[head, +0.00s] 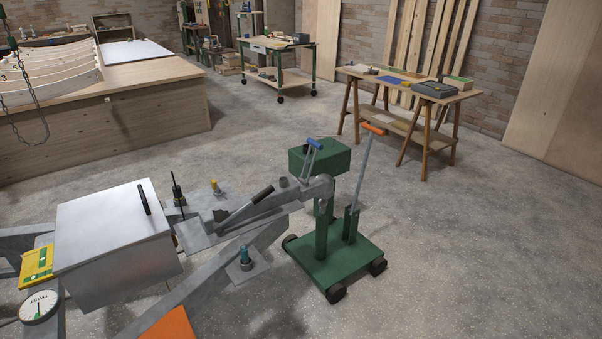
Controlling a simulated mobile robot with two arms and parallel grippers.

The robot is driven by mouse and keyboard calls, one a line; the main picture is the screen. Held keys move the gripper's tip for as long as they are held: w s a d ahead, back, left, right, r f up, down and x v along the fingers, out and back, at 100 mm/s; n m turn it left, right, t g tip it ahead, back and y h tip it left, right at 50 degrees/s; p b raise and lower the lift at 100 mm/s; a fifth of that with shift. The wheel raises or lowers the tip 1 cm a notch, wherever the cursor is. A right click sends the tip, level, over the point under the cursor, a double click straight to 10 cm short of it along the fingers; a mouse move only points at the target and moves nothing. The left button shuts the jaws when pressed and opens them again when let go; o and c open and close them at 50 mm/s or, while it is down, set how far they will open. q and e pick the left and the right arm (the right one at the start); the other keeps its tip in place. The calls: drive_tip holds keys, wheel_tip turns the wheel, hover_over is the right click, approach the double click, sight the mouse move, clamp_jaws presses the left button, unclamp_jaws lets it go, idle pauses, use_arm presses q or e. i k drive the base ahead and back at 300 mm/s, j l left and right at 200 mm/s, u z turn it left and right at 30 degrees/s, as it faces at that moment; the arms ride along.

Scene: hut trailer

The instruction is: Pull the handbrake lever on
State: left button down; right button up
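The handbrake lever (247,205) appears to be the grey lever with a black grip on the grey trailer drawbar (255,238). It lies at a low slant, with the grip end up and to the right, towards the coupling (318,188). A blue-handled lever (314,145) stands up near the coupling, by a green block. Neither of my grippers shows in the head view, and nothing is seen touching the lever.
A green wheeled stand (338,262) with an orange-handled lever (373,128) stands at the coupling. A grey box (115,240) with a black handle sits on the drawbar at left. A trestle table (410,88) and a wheeled bench (275,45) stand behind. The floor at right is clear.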

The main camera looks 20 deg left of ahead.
sight(217, 227)
drive_tip(key=i+u, duration=0.15)
drive_tip(key=i, duration=0.35)
drive_tip(key=i+l+u, duration=0.15)
drive_tip(key=i, duration=0.4)
